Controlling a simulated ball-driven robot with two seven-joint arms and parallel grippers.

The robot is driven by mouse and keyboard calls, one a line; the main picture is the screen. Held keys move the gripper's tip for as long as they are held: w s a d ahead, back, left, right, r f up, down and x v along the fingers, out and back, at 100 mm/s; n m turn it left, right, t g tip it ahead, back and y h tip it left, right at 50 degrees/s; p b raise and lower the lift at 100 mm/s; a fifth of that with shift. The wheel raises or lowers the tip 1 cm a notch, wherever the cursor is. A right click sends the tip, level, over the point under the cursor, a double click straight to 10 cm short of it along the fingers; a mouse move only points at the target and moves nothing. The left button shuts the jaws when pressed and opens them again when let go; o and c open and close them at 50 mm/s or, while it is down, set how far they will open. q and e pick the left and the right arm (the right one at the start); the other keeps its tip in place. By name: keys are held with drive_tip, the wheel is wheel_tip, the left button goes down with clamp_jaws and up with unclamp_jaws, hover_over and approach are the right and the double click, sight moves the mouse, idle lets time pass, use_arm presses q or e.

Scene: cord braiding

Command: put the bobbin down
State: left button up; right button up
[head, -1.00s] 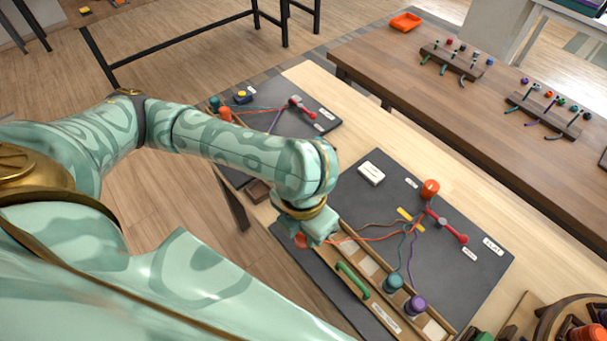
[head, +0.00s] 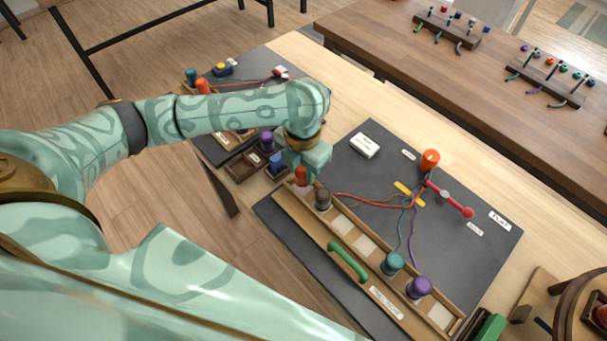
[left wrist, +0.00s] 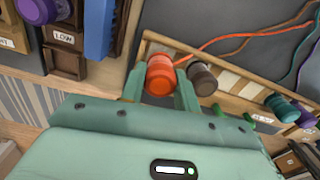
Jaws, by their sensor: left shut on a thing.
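My left gripper (head: 301,172) is shut on an orange bobbin (head: 301,177) at the upper-left end of the wooden rack (head: 372,301). In the left wrist view the orange bobbin (left wrist: 160,76) sits between the two fingers. I cannot tell whether its base touches the rack. Its orange cord (head: 365,206) runs right toward the red braiding handle (head: 450,199) on the dark mat. A brown bobbin (head: 323,199) stands in the rack close beside the gripper. A teal bobbin (head: 392,263) and a purple bobbin (head: 418,287) stand farther down the rack. My right gripper is out of view.
Pale empty slots show between the brown and teal bobbins. A green handle (head: 347,262) is on the rack's near side.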

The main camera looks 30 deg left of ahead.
use_arm(q)
wheel_tip(320, 180, down, 2)
drive_tip(key=shift+f, duration=0.1)
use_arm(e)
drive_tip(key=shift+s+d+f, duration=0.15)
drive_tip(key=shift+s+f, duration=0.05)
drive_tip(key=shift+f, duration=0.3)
use_arm(q)
drive_tip(key=shift+r, duration=0.2)
drive_tip(key=shift+f, duration=0.1)
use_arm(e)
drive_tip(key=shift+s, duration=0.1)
use_arm(q)
drive_tip(key=shift+f, duration=0.15)
drive_tip(key=o, duration=1)
drive_tip(key=shift+f, duration=0.1)
